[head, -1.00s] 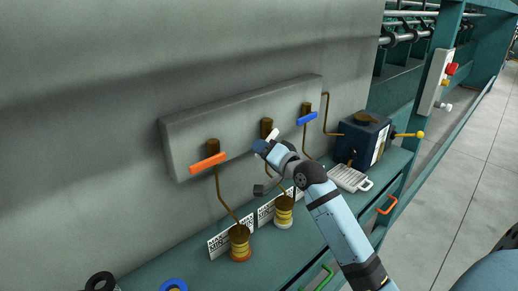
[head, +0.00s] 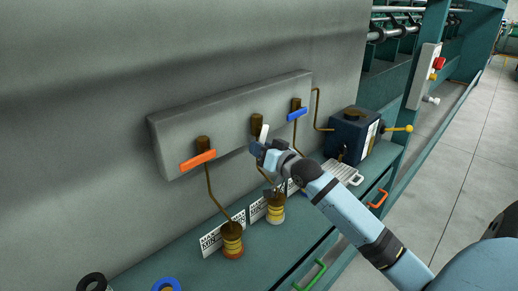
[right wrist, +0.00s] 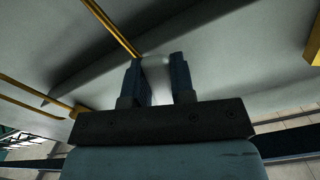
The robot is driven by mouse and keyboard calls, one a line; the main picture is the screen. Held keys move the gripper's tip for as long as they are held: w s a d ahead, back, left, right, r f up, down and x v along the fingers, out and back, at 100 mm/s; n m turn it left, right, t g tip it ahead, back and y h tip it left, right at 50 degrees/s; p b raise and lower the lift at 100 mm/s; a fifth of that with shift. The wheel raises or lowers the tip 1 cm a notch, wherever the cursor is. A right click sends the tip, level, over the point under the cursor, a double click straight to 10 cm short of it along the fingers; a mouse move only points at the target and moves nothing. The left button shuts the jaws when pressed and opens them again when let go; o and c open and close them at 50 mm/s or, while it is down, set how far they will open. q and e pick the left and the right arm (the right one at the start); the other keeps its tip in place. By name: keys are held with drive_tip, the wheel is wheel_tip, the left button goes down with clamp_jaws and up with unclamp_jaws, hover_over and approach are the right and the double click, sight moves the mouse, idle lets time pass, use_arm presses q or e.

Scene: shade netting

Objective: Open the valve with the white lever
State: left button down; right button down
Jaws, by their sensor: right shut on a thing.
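The white lever (head: 264,132) sits on the middle valve (head: 257,121) of the grey wall panel and stands steeply, leaning a little right at its top. My right gripper (head: 259,150) is at its lower part; the lever's upper part shows above the fingers. In the right wrist view, the white lever (right wrist: 156,76) lies between the two dark fingers of my right gripper (right wrist: 156,82), which is shut on it. The orange lever (head: 198,161) is on the left valve and the blue lever (head: 297,114) on the right valve. My left gripper is out of view.
Brown pipes run down from the panel (head: 175,119) to brass fittings (head: 232,238) on the green bench. A dark blue box (head: 352,133) with a yellow handle and a light grey tray (head: 343,172) stand right of my arm. Open floor lies at the right.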

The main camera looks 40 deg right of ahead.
idle(0.4)
drive_tip(key=c, duration=1)
unclamp_jaws()
drive_tip(key=shift+o, duration=0.2)
drive_tip(key=s+d+b, duration=0.1)
drive_tip(key=s+b, duration=0.1)
drive_tip(key=s, duration=1.1)
drive_tip(key=shift+s+b, duration=0.3)
drive_tip(key=shift+s, duration=0.1)
drive_tip(key=shift+d, duration=0.1)
